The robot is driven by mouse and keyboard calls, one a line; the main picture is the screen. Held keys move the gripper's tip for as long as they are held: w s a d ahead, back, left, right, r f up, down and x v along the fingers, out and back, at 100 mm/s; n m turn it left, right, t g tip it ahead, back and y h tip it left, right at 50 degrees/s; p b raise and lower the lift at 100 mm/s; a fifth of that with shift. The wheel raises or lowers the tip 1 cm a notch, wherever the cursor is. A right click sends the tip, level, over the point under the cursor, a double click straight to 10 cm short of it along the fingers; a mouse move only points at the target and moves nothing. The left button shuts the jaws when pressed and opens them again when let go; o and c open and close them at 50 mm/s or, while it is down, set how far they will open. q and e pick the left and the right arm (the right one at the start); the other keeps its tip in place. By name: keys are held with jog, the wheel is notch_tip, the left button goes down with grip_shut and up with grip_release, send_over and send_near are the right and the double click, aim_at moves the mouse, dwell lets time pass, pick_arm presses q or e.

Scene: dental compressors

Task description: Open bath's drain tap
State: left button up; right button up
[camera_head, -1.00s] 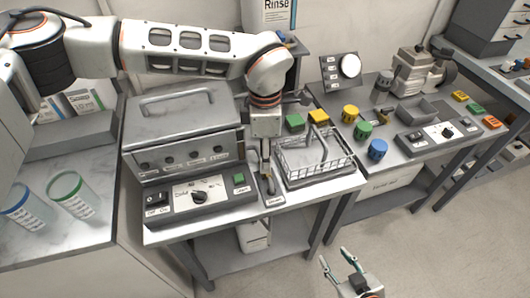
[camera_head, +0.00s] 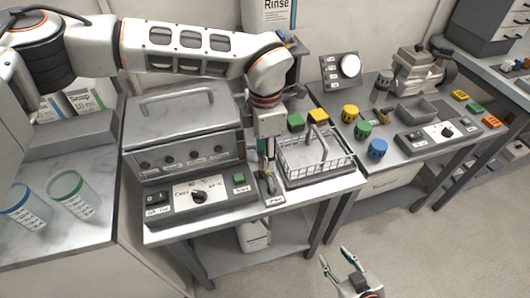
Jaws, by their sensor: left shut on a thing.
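The bath (camera_head: 184,117) is a grey metal box with a closed, handled lid on the left part of the table. The drain tap (camera_head: 271,187) is a small fitting on a labelled plate at the table's front, right of the bath's control panel (camera_head: 199,196). My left gripper (camera_head: 267,175) points down at the tap and is shut on it; its fingers hide part of the tap, so the handle's angle is unclear. My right gripper (camera_head: 341,262) is low in the picture, in front of the table, open and empty.
A wire basket (camera_head: 316,157) stands on a tray close to the right of my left gripper. Two clear beakers (camera_head: 72,195) stand on the left counter. The floor in front is free.

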pick_arm(q)
jog(key=o, duration=1.1)
jog(key=shift+r, duration=6)
